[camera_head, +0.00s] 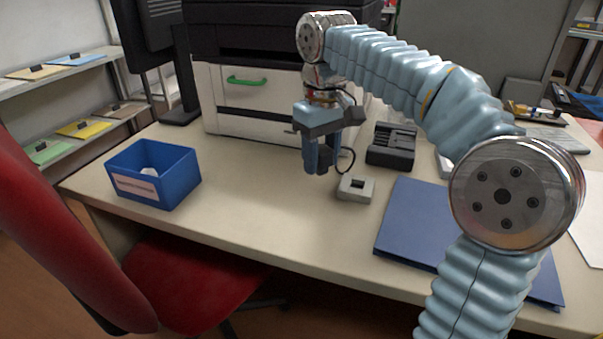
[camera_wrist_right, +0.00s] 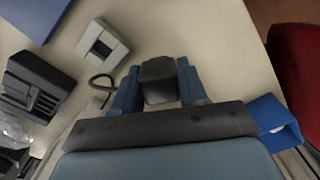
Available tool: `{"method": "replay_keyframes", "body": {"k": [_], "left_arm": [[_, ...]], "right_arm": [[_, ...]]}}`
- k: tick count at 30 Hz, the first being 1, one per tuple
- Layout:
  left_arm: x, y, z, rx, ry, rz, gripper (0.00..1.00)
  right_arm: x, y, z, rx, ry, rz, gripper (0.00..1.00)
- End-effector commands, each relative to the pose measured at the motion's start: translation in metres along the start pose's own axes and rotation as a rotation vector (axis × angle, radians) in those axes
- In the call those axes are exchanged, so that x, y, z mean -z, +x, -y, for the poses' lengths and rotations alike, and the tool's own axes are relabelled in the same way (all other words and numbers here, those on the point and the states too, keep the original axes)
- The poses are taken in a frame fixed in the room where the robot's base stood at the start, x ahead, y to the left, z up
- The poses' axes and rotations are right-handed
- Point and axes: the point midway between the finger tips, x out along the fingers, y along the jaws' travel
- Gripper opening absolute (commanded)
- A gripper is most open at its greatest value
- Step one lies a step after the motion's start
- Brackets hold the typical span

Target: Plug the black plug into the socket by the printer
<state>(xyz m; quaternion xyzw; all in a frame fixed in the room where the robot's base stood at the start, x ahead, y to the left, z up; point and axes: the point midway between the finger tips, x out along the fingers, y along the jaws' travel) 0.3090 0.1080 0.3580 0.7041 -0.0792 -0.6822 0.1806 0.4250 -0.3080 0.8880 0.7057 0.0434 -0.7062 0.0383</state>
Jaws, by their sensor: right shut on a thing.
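My right gripper (camera_head: 321,158) is shut on the black plug (camera_head: 323,160), which shows clearly between the two blue fingers in the right wrist view (camera_wrist_right: 158,80). The plug is held above the desk, apart from the socket. The socket (camera_head: 355,188) is a small light grey block with a dark square opening, lying on the desk just right of and nearer than the gripper. It also shows at the upper left in the right wrist view (camera_wrist_right: 102,46). A black cable (camera_head: 350,160) curves beside the gripper. The printer (camera_head: 265,100) stands behind the gripper. My left gripper is not in view.
A blue box (camera_head: 180,190) stands on the left of the desk. A black slotted holder (camera_head: 391,150) sits behind the socket, and a blue folder (camera_head: 415,220) lies to the right. A red chair (camera_head: 200,285) is at the front. Desk between box and socket is clear.

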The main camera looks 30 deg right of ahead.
Motion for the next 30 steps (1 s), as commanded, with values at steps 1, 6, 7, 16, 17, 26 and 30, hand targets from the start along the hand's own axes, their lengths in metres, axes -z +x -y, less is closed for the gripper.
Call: {"method": "replay_keyframes", "body": {"k": [1, 6, 7, 16, 17, 26, 30], "left_arm": [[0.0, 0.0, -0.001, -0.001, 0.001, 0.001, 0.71], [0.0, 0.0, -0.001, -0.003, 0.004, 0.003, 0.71], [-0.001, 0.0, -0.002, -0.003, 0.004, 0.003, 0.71], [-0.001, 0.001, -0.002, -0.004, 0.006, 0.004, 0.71], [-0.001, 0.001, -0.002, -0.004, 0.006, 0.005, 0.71], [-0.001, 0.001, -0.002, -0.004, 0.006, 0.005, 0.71], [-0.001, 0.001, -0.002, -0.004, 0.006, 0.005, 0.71]], "right_arm": [[0.001, -0.004, -0.019, 0.0, 0.157, 0.001, 0.11], [-0.002, -0.019, -0.071, -0.003, 0.66, -0.001, 0.11], [-0.003, -0.02, -0.078, -0.004, 0.729, -0.002, 0.11], [-0.009, -0.022, -0.102, -0.007, 0.987, -0.003, 0.11], [-0.009, -0.02, -0.101, -0.007, 0.986, -0.003, 0.11], [-0.009, 0.006, -0.101, -0.007, 0.981, -0.002, 0.11], [-0.009, 0.019, -0.101, -0.007, 0.98, -0.002, 0.11]]}}
